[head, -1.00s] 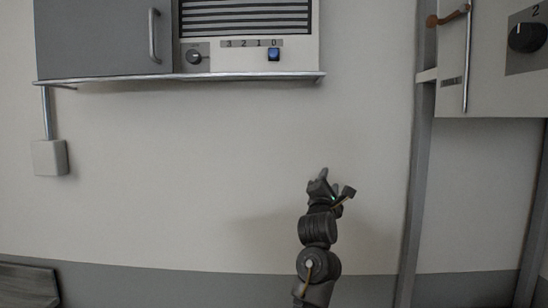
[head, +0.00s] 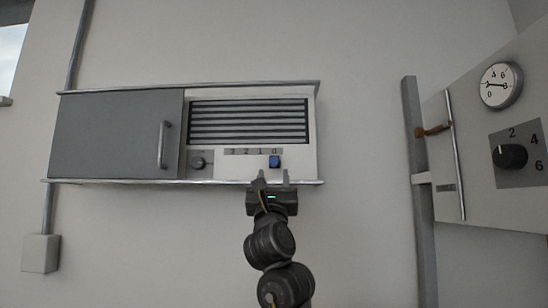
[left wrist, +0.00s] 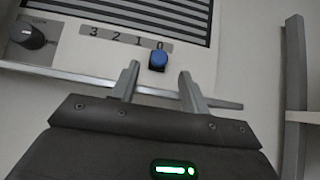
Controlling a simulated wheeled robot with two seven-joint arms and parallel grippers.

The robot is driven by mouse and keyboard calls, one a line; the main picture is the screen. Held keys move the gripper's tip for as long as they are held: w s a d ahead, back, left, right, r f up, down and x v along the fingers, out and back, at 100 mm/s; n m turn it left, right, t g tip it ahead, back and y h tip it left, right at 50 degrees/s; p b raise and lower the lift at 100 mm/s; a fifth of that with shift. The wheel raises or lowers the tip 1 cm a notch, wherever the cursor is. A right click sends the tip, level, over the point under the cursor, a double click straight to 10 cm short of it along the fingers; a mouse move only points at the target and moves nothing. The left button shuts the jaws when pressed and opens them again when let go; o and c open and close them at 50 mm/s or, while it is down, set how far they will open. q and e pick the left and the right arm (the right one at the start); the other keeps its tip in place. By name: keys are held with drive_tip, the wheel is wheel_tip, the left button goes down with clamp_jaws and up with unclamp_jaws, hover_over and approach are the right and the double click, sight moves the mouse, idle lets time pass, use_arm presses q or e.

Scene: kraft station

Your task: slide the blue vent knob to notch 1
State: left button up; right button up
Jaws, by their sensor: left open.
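The blue vent knob (head: 274,161) sits on the white vent panel below the louvres, under the 0 at the right end of the scale (head: 254,152) marked 3, 2, 1, 0. It also shows in the left wrist view (left wrist: 158,61). My left gripper (head: 271,178) is open and empty, just below the knob, with its fingers pointing up toward it. In the left wrist view the two fingertips (left wrist: 158,72) stand to either side of and below the knob, apart from it. My right gripper is not in view.
A metal rail (head: 200,182) runs along the unit's lower edge, near my fingers. A small dark dial (head: 198,162) is left of the scale, beside a grey door (head: 115,135) with a handle. A cabinet with a gauge (head: 501,85) and black knob (head: 510,156) stands right.

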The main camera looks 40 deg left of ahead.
sight(274, 163)
use_arm(q)
drive_tip(key=p+x, duration=0.2)
drive_tip(key=x, duration=0.2)
drive_tip(key=shift+w+a+r, duration=0.1)
drive_tip(key=shift+a+r, duration=0.1)
drive_tip(key=shift+r, duration=0.15)
drive_tip(key=shift+w+a+r+p, duration=0.25)
drive_tip(key=shift+w+r+p, duration=0.1)
drive_tip(key=shift+w+p, duration=0.15)
drive_tip(key=shift+c, duration=0.2)
clamp_jaws()
